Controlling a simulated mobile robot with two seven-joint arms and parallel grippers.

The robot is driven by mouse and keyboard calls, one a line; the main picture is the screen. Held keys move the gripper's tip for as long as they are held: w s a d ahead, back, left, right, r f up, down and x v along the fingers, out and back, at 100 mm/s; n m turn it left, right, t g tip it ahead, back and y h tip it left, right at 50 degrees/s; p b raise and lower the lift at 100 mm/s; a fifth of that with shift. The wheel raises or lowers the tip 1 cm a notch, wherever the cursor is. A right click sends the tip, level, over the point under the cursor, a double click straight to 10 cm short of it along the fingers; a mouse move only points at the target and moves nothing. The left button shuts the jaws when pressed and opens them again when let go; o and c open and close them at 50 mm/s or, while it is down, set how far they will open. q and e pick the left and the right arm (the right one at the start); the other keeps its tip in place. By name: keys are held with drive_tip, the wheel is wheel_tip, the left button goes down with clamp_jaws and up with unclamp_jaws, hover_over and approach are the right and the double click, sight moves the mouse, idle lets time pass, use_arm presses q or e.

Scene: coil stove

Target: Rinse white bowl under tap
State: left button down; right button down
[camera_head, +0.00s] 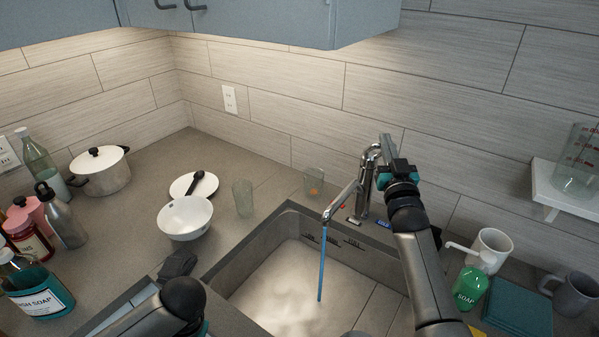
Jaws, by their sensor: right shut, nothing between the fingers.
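The white bowl (184,219) stands upright on the counter left of the sink, in front of a white plate with a black utensil. The chrome tap (368,180) rises behind the sink (262,249), and a blue stream of water (321,272) falls from its spout into the basin. My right gripper (386,146) is shut and empty, at the top of the tap by its handle; contact is unclear. My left gripper (178,264) is low over the counter in front of the bowl, apart from it. Its fingers are too dark to read.
Two drinking glasses (243,198) (314,182) stand behind the sink's left side. A pot (103,172) and several bottles (62,216) fill the left counter. A green soap bottle (470,288), white mug (492,248) and grey mug (573,294) stand right of the sink.

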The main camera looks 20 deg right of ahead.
use_arm(q)
drive_tip(key=shift+f, duration=0.1)
use_arm(e)
drive_tip(key=shift+f, duration=0.2)
